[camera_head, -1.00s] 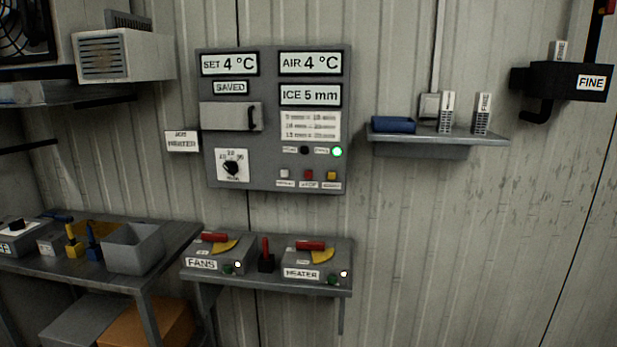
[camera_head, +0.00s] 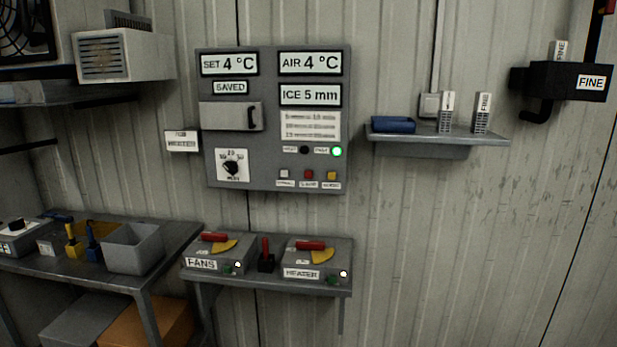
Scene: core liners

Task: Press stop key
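A grey control panel (camera_head: 272,178) hangs on the wall near the middle of the head view. Low on it sit three small keys: a white one (camera_head: 284,174), a red one (camera_head: 308,174) and a yellow one (camera_head: 332,176). The small labels under the keys are too blurred to read surely; the middle one, under the red key, looks like the stop label. A green lamp (camera_head: 337,152) is lit above them, beside a dark lamp (camera_head: 304,151). The displays read SET 4 °C, AIR 4 °C, ICE 5 mm and SAVED. Neither of my grippers is in view.
Below the panel, a shelf (camera_head: 270,283) carries the FANS box (camera_head: 201,265) and HEATER box (camera_head: 300,273), each with a red lever. A wall shelf (camera_head: 478,139) at right holds a blue object (camera_head: 394,125). A table with bins stands at left. The space before the panel is clear.

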